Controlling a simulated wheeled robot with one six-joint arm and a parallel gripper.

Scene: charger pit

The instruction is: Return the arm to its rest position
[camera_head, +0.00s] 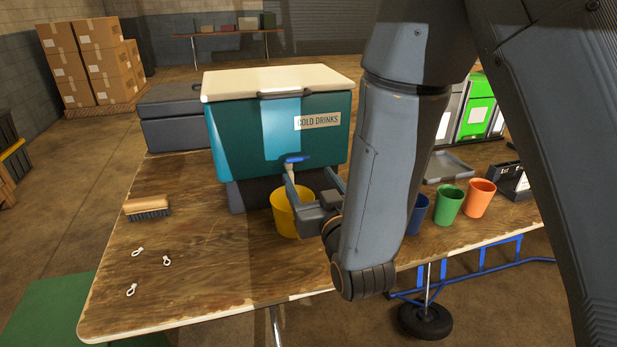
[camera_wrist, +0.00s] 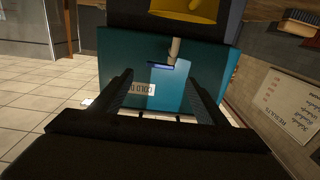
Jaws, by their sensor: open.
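My gripper (camera_head: 309,177) is open and empty in front of the teal cooler (camera_head: 232,140), close to its tap. The tap has a blue lever (camera_head: 294,160). In the wrist view, the picture is upside down and my open gripper (camera_wrist: 159,74) faces the cooler front (camera_wrist: 118,65), with the tap between the fingertips in the picture. Whether a finger touches the tap, I cannot tell. My arm hangs across the right half of the head view and hides part of the table.
A yellow cup (camera_head: 284,218) stands upright below the tap, beside my gripper. Blue (camera_head: 417,215), green (camera_head: 448,206) and orange (camera_head: 479,198) cups stand right of my arm. A brush (camera_head: 147,207) and small white-ended pieces (camera_head: 131,290) lie left. The table's front left is mostly clear.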

